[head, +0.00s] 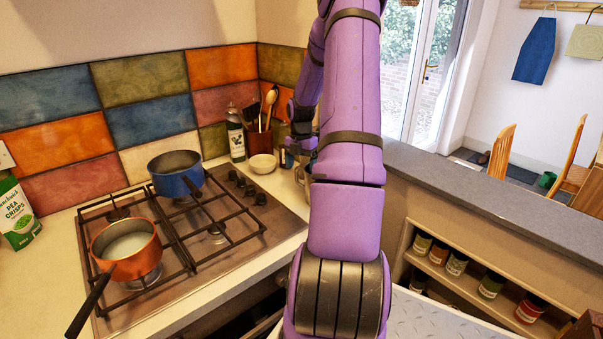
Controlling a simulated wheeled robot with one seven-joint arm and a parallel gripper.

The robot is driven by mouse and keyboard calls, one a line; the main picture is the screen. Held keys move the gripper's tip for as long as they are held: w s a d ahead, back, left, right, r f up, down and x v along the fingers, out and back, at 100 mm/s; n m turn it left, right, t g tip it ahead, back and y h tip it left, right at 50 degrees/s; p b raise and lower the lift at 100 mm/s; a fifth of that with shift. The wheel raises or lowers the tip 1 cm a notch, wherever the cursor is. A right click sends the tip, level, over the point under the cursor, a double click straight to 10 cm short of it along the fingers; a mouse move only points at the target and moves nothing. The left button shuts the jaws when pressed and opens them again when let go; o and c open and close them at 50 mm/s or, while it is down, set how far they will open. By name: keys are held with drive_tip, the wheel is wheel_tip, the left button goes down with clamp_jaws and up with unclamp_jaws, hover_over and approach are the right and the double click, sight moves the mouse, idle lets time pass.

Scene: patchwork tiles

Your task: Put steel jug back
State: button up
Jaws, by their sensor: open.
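My gripper (301,146) is at the back right end of the counter, beyond the hob, partly hidden behind my own purple arm. It is open and points down. A small greyish, shiny piece of something, perhaps the steel jug (304,181), shows just below it at the left edge of my arm. The rest of it is hidden by the arm, so I cannot tell its full shape or whether the gripper touches it.
A blue pan (176,178) and a copper pan (126,250) with pale liquid stand on the hob (215,258). A white bowl (262,164), a utensil pot (258,143) and a bottle (236,138) stand near the gripper. A grey ledge (480,205) runs right, above a shelf of tins.

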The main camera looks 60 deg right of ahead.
wheel_tip(320, 180, up, 8)
drive_tip(key=w+a+r+m+h, duration=0.1)
drive_tip(key=a+r+m, duration=0.2)
drive_tip(key=a+r, duration=0.35)
drive_tip(key=w+a+r+m+t+h, duration=0.15)
drive_tip(key=a+r, duration=0.25)
drive_tip(key=a, duration=0.5)
drive_tip(key=w+a+r+m, duration=0.1)
drive_tip(key=a+r+m, duration=0.2)
drive_tip(key=a+r, duration=0.4)
drive_tip(key=s+a+r+m+t, duration=0.1)
drive_tip(key=s+a+m+t, duration=0.1)
drive_tip(key=s+a+m, duration=0.3)
drive_tip(key=s+a+r+m+t+y, duration=0.1)
drive_tip(key=s+a+m, duration=0.5)
drive_tip(key=s+a, duration=0.6)
drive_tip(key=a+t, duration=0.1)
drive_tip(key=a, duration=0.4)
drive_tip(key=shift+r, duration=0.4)
